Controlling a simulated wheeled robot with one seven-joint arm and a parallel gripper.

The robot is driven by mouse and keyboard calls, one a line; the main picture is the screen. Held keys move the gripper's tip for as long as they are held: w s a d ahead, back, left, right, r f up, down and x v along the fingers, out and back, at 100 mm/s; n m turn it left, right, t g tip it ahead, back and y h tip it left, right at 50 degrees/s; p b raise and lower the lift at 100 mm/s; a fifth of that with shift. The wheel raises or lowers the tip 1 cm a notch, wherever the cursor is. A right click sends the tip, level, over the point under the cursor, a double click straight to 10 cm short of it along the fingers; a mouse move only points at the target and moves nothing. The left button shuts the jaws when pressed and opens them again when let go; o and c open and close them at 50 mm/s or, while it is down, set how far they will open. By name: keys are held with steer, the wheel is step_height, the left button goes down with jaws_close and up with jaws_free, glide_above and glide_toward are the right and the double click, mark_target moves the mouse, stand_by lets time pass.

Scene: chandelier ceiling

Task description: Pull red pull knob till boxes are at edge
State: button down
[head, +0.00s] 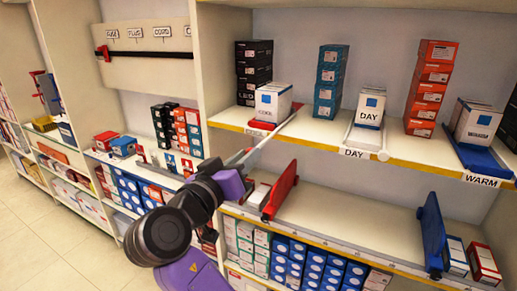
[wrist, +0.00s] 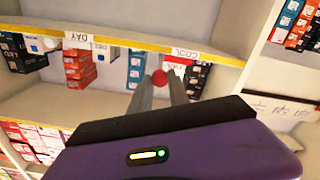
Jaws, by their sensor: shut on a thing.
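The red pull knob (wrist: 159,76) shows in the wrist view between my gripper's fingertips (wrist: 161,80), which are shut on it. In the head view my gripper (head: 240,159) is in front of the upper shelf, and the knob is hidden there. White boxes (head: 272,101) stand on this tray at the COOL label, close to the yellow shelf edge (head: 228,124). The exact gap to the edge is hard to tell.
A DAY tray (head: 362,137) with white boxes and a blue WARM tray (head: 480,158) are to the right. Box stacks (head: 328,80) stand between them. Below, red (head: 281,190) and blue (head: 432,235) dividers stand on a mostly bare shelf. Floor (head: 60,230) is clear at left.

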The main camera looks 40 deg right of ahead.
steer(key=shift+v, duration=0.95)
steer(key=c, duration=1.2)
jaws_free()
steer(key=shift+c, duration=0.2)
steer(key=shift+a, duration=0.1)
steer(key=b+v, duration=0.1)
steer(key=v, duration=0.6)
steer(key=shift+s+a, duration=0.2)
steer(key=shift+a, duration=0.05)
